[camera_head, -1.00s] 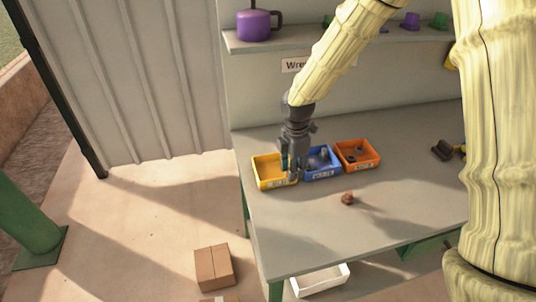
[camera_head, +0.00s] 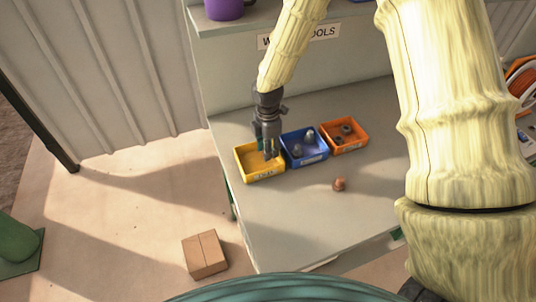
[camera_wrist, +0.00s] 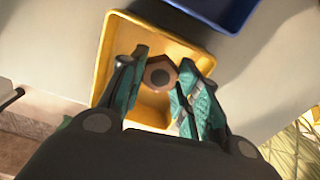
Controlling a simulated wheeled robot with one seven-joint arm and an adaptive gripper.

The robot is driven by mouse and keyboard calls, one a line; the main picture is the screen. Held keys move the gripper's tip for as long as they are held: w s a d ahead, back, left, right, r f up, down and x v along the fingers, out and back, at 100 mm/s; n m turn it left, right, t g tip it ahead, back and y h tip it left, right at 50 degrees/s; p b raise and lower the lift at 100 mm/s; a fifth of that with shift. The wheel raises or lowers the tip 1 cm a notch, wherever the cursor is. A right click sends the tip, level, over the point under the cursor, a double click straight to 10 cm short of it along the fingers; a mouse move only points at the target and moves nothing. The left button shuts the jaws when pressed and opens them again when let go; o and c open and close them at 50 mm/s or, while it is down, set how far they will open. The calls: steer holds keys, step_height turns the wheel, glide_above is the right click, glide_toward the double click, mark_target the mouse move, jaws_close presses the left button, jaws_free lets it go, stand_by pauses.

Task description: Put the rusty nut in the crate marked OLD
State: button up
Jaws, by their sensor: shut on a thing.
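A brown six-sided nut (camera_wrist: 160,77) is between the teal finger pads of my gripper (camera_wrist: 162,88) in the wrist view. My gripper is shut on it. In the head view my gripper (camera_head: 271,156) points down over the right part of the yellow crate (camera_head: 246,164), and the held nut cannot be made out there. The yellow crate (camera_wrist: 112,52) lies under the nut in the wrist view. Its label is too small to read, so I cannot tell which crate is marked OLD. Another reddish-brown piece (camera_head: 339,184) lies on the bench in front of the crates.
A blue crate (camera_head: 306,159) with grey pieces stands right beside the yellow one. An orange crate (camera_head: 345,147) with small dark pieces stands beyond it. A shelf and a sign (camera_head: 318,32) are behind.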

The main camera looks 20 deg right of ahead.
steer(key=shift+s, duration=0.3)
steer(key=shift+s+f, duration=0.15)
steer(key=shift+f, duration=0.2)
steer(key=f, duration=0.1)
steer(key=f+p, duration=0.1)
steer(key=f, duration=0.1)
steer(key=shift+w, duration=0.3)
steer(key=shift+s, duration=0.15)
steer(key=shift+f, duration=0.1)
steer(key=shift+f, duration=0.1)
steer(key=o, duration=0.8)
